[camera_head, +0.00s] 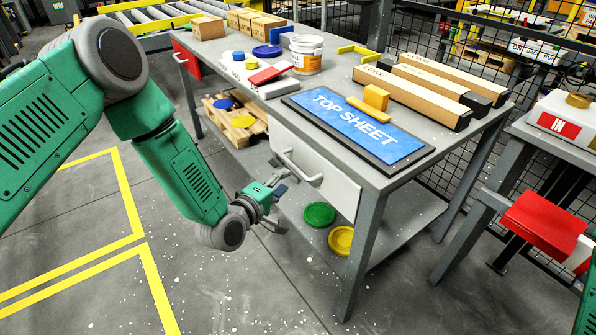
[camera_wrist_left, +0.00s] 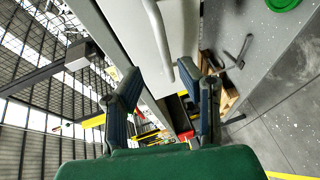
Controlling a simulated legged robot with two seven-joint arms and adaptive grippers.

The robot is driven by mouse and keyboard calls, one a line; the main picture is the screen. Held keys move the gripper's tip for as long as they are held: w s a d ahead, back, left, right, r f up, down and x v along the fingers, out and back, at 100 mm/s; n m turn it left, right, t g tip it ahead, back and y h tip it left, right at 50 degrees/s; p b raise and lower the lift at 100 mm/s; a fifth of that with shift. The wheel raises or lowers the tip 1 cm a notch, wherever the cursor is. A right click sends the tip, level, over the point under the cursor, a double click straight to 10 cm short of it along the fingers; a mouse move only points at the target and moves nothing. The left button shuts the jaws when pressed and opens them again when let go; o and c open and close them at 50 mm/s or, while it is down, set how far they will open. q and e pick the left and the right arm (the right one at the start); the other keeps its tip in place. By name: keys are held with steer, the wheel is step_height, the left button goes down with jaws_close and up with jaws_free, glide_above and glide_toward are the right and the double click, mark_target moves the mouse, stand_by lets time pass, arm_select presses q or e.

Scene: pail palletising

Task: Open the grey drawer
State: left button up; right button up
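The grey drawer (camera_head: 315,165) is a pale front under the near side of the grey workbench, with a bar handle (camera_head: 300,168) across it. It looks closed. In the left wrist view the pale drawer front (camera_wrist_left: 135,35) fills the upper middle, and the curved handle (camera_wrist_left: 160,40) runs down towards the fingers. My left gripper (camera_head: 279,186) is just left of and below the handle. In the left wrist view my left gripper (camera_wrist_left: 170,78) is open, its fingers apart. The handle's lower end shows between the fingertips; I cannot tell if they touch. My right gripper is out of view.
The workbench top (camera_head: 345,75) bears a blue TOP SHEET board (camera_head: 345,125), long boxes (camera_head: 415,92) and a white pail (camera_head: 306,55). Green (camera_head: 319,214) and yellow (camera_head: 341,240) lids lie on the lower shelf. A bench leg (camera_head: 362,255) stands right of the drawer. Floor at left is clear.

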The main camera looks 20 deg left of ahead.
mark_target(293, 165)
arm_select(q)
steer(key=x, duration=0.3)
steer(key=a+b+x, duration=0.1)
steer(key=x, duration=0.1)
steer(key=a+b+x, duration=0.1)
steer(key=x, duration=0.2)
steer(key=shift+w+d+f, duration=0.1)
steer(key=shift+w+f, duration=0.15)
steer(key=shift+w, duration=0.25)
steer(key=shift+d, duration=0.3)
steer(key=shift+a, duration=0.2)
jaws_close()
steer(key=shift+a, duration=0.15)
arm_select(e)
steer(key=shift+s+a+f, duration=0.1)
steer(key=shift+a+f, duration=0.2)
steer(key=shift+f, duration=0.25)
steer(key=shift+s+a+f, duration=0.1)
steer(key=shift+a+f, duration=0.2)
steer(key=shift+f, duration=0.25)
